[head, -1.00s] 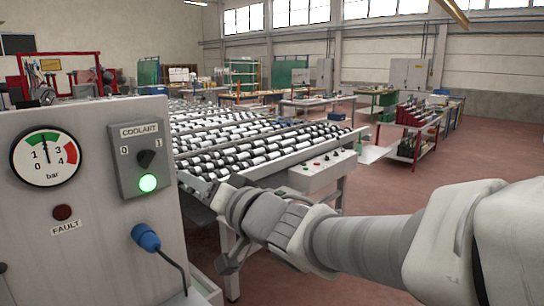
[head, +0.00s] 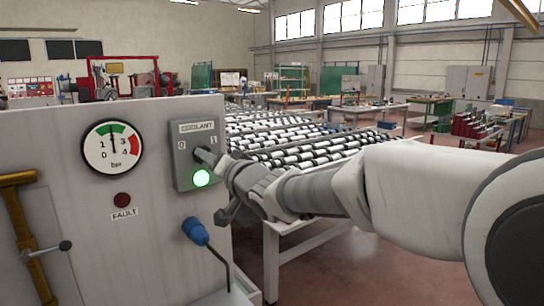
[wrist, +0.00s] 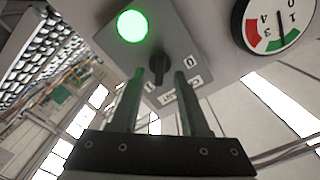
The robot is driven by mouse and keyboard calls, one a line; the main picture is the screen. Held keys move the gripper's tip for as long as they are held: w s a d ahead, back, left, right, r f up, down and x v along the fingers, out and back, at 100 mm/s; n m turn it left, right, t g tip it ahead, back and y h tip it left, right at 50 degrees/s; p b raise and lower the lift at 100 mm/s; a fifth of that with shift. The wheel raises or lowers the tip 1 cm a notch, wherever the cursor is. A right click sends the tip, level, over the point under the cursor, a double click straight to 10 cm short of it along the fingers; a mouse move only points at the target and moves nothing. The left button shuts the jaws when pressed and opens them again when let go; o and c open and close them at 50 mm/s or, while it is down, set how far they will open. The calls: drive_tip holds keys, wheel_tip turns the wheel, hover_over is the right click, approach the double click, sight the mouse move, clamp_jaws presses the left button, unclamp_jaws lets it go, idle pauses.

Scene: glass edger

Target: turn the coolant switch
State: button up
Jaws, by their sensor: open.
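The coolant switch is a black knob on a grey box (head: 182,172) with 0 and 1 marks, on the machine panel. In the head view my gripper (head: 207,157) reaches the box from the right and covers most of the knob. In the wrist view the black knob (wrist: 158,66) shows between the two open fingertips of my gripper (wrist: 160,76). Whether the fingers touch it I cannot tell. The green lamp (head: 201,178) below the knob is lit; it also shows in the wrist view (wrist: 132,26).
A pressure gauge (head: 112,147) is left of the box, with a dark red fault lamp (head: 122,200) below it. A blue plug (head: 195,231) with a cable sticks out under the box. A roller conveyor (head: 300,145) stands behind my arm.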

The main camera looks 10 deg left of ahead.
drive_tip(key=shift+x, duration=1.35)
clamp_jaws()
